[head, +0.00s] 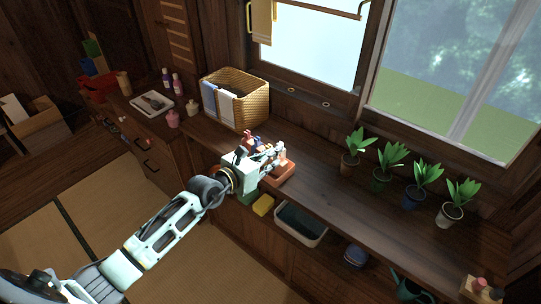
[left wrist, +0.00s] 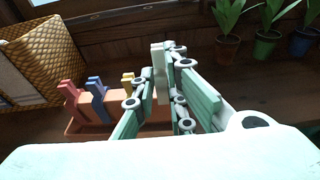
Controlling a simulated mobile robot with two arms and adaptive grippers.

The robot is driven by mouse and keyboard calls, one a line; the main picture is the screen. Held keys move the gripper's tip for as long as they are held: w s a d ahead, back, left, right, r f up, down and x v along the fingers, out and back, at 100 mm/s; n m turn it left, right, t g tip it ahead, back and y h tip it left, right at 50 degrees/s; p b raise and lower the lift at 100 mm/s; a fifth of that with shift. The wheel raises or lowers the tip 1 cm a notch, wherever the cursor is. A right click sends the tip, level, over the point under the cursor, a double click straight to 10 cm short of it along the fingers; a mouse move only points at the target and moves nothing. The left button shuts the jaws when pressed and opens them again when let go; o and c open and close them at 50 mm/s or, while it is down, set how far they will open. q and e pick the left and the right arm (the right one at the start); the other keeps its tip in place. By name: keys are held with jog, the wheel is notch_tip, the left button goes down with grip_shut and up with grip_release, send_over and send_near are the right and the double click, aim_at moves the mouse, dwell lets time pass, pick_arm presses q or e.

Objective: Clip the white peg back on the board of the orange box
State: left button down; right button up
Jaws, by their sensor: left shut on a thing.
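The orange box (head: 284,174) sits on the long wooden counter under the window. In the left wrist view its low orange body (left wrist: 78,127) shows left of my fingers. A red peg (left wrist: 71,100), a blue peg (left wrist: 97,95) and a yellow peg (left wrist: 127,84) stand clipped along its board. My left gripper (head: 272,155) is over the box and shut on the white peg (left wrist: 158,62), which is upright between the fingertips. My fingers hide part of the board, and I cannot tell whether the white peg touches it. My right gripper is not in view.
A wicker basket (head: 250,103) with cloths stands left of the box. Several potted plants (head: 380,178) line the counter to the right. A tray (head: 301,226) and a yellow block (head: 263,205) are on the lower shelf. The counter between box and plants is clear.

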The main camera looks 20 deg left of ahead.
pick_arm(q)
jog(key=shift+f+b, duration=0.3)
jog(key=shift+f, duration=0.15)
dwell(0.5)
jog(key=shift+f+b, duration=0.95)
jog(key=shift+f, duration=0.45)
dwell(0.6)
jog(key=c, duration=1.7)
grip_release()
jog(key=o, duration=0.5)
jog(key=shift+r, duration=0.15)
